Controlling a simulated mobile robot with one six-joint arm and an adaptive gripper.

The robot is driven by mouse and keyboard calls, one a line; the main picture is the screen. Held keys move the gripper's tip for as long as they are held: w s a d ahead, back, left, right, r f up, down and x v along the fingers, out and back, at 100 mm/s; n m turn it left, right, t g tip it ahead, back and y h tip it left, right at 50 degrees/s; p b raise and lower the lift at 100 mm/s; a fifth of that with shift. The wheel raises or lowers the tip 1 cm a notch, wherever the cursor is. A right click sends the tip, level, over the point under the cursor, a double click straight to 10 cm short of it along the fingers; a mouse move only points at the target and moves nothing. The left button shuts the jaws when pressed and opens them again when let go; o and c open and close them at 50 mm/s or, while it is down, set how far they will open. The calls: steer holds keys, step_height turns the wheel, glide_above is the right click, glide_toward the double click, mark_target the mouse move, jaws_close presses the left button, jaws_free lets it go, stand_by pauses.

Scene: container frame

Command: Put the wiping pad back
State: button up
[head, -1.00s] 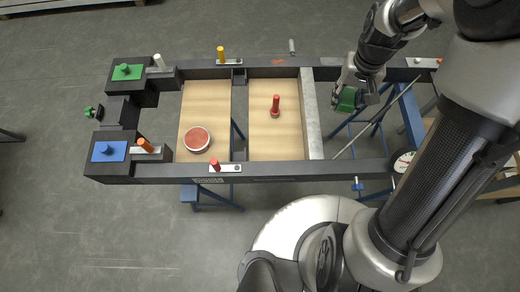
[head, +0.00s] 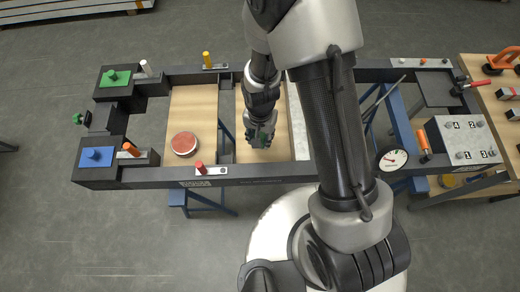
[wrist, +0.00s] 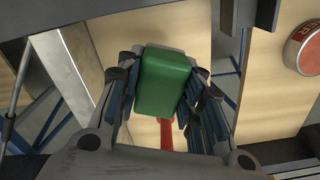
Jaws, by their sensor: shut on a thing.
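My gripper (head: 262,138) is shut on a green block (wrist: 163,82), which I take to be the wiping pad. In the wrist view the block sits between the two fingers. In the head view only a bit of green shows at the fingertips. The gripper is over the right wooden panel (head: 275,150) of the dark frame. A red peg (wrist: 167,134) shows just beyond the block in the wrist view, partly covered by it. My arm hides this peg in the head view. I cannot tell the gap between block and panel.
A round red-topped tin (head: 184,144) stands on the left panel (head: 195,105). A dial (head: 393,159) and a numbered grey box (head: 465,139) are at the right.

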mark_target(260, 152)
step_height(260, 152, down, 9)
steer(key=shift+f+b, duration=0.15)
steer(key=shift+b, duration=1.05)
steer(key=shift+f, duration=0.1)
steer(key=o, duration=1.2)
